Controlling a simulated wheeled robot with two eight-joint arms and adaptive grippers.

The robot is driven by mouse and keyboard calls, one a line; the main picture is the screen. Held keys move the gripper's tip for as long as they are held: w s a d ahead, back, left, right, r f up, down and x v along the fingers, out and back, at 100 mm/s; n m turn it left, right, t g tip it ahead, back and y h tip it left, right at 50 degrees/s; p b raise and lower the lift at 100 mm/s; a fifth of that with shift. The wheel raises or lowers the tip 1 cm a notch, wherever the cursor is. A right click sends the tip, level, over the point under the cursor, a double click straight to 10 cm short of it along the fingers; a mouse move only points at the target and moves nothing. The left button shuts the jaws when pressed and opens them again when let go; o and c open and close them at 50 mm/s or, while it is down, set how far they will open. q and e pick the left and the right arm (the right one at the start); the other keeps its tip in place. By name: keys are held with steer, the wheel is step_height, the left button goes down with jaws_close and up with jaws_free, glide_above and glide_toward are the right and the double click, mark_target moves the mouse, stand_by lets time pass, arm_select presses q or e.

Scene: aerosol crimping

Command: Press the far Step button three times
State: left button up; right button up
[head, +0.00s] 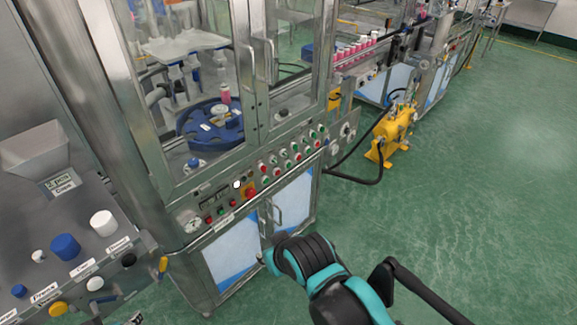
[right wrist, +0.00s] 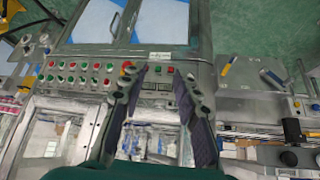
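The control panel (head: 285,163) on the front of the glass-doored machine carries rows of red and green buttons (head: 295,148); they also show at the left in the right wrist view (right wrist: 80,73). The button labels are too small to read, so I cannot tell which is the far Step button. My right gripper (right wrist: 160,72) is open and empty, its two black fingers apart and pointing toward the panel near small red and green buttons (right wrist: 165,70). Contact cannot be told. In the head view, my right arm reaches up from the bottom, its fingers not clearly visible. My left gripper is not in view.
A red emergency stop (head: 250,191) and a gauge (head: 191,222) sit on the same panel. Cabinet doors with handles (head: 276,212) lie below. A metal station with caps and a hopper (head: 38,155) stands left. A yellow pump unit (head: 391,135) stands beyond. Green floor at right is clear.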

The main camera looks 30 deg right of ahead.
jaws_close()
stand_by(1.0)
